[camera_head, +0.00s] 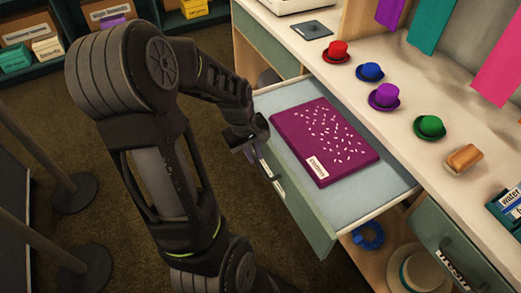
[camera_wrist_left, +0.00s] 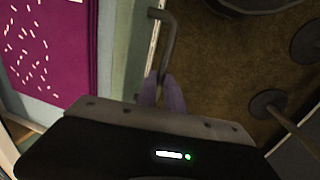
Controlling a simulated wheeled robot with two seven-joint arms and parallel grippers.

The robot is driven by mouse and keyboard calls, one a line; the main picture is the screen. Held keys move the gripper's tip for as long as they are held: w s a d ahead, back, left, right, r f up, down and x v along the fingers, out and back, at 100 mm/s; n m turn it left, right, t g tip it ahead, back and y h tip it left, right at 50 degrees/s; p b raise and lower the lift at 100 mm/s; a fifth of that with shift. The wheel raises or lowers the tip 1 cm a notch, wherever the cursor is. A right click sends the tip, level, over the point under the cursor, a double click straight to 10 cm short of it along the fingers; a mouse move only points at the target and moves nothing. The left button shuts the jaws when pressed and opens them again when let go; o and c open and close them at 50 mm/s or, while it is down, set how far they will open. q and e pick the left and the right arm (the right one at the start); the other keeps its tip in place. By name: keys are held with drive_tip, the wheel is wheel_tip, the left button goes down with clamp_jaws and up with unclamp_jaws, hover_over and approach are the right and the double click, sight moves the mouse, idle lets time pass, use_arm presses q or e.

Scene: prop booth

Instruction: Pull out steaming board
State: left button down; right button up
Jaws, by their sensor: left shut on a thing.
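My left gripper (camera_head: 252,147) is at the outer side of the grey-green drawer front. In the left wrist view its purple fingertips (camera_wrist_left: 162,92) are shut on the dark bar handle (camera_wrist_left: 167,40) of the drawer. In the head view my gripper partly hides the handle. My right gripper is not in view.
Small hats, including a red (camera_head: 337,52) and a green one (camera_head: 430,127), and a tan object (camera_head: 464,159) stand on the counter. Posts with round bases (camera_head: 75,195) stand on the carpet at left.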

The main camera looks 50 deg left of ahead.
use_arm(q)
drive_tip(key=c, duration=1.5)
unclamp_jaws()
drive_tip(key=shift+r, duration=0.1)
drive_tip(key=shift+s+a+r+p, duration=0.15)
drive_tip(key=shift+s+r, duration=0.1)
drive_tip(key=shift+r, duration=1)
drive_tip(key=shift+s+r+p, duration=0.15)
drive_tip(key=shift+s+r, duration=0.05)
drive_tip(key=shift+r, duration=1.05)
drive_tip(key=shift+s+a+r+p, duration=0.15)
drive_tip(key=shift+s+r, duration=0.1)
drive_tip(key=shift+r, duration=1)
drive_tip(key=shift+d, duration=0.1)
